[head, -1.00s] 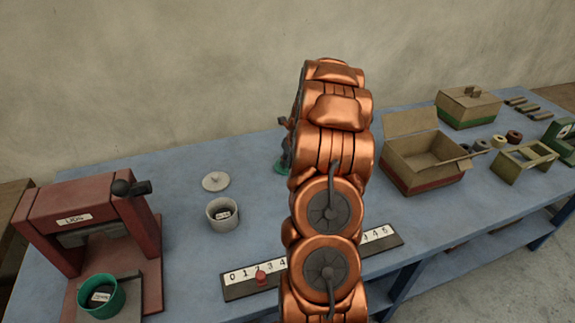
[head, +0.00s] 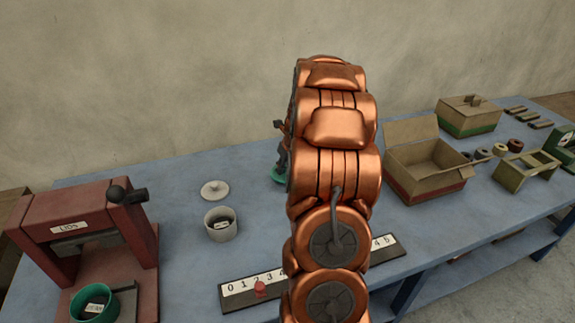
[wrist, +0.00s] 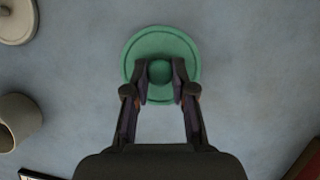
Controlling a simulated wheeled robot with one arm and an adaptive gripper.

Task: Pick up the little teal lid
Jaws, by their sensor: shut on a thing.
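The little teal lid (wrist: 160,47) is a round disc with a knob in its middle. In the wrist view my gripper (wrist: 160,74) has a finger on each side of the knob and is shut on it. In the head view a bit of the teal lid (head: 279,175) shows to the left of my arm, under my gripper (head: 281,150). Most of the lid is hidden there by my arm and gripper. I cannot tell whether the lid touches the bench or is just above it.
A grey lid (head: 215,190) and a grey pot (head: 221,225) stand left of my gripper. A red press (head: 80,235) marked LIDS has a teal pot (head: 95,303) before it. A numbered strip (head: 250,285) lies in front. An open box (head: 428,170) stands right of my arm.

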